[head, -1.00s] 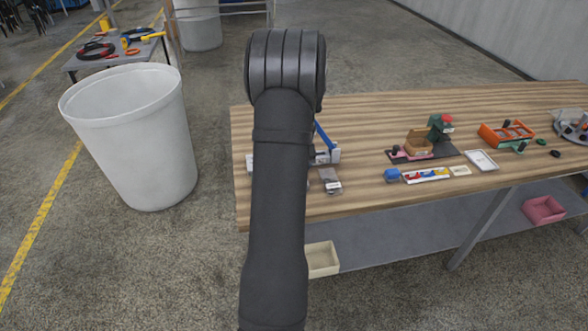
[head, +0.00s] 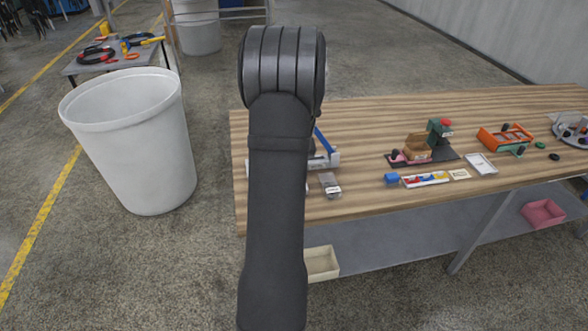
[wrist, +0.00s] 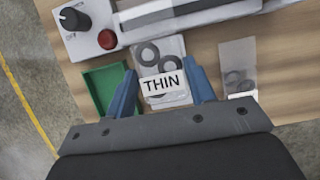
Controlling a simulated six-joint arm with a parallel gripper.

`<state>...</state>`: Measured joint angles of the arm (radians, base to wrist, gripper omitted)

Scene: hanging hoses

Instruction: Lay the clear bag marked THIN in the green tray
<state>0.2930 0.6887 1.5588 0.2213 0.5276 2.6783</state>
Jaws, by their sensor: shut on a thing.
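In the wrist view my gripper (wrist: 160,70) has its two blue fingers on either side of the clear bag marked THIN (wrist: 161,98). It is shut on this bag, which has dark rings inside and a white label. The green tray (wrist: 97,78) is just left of the bag, partly behind the left finger. The bag looks to be beside the tray rather than over it; its height cannot be told. In the head view my arm hides the gripper, held bag and tray.
A second clear bag with rings (wrist: 238,68) lies to the right; it also shows in the head view (head: 330,185). A machine with a black knob and red button (wrist: 90,25) stands just beyond the tray. Boxes and parts (head: 425,150) occupy the table's right side.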

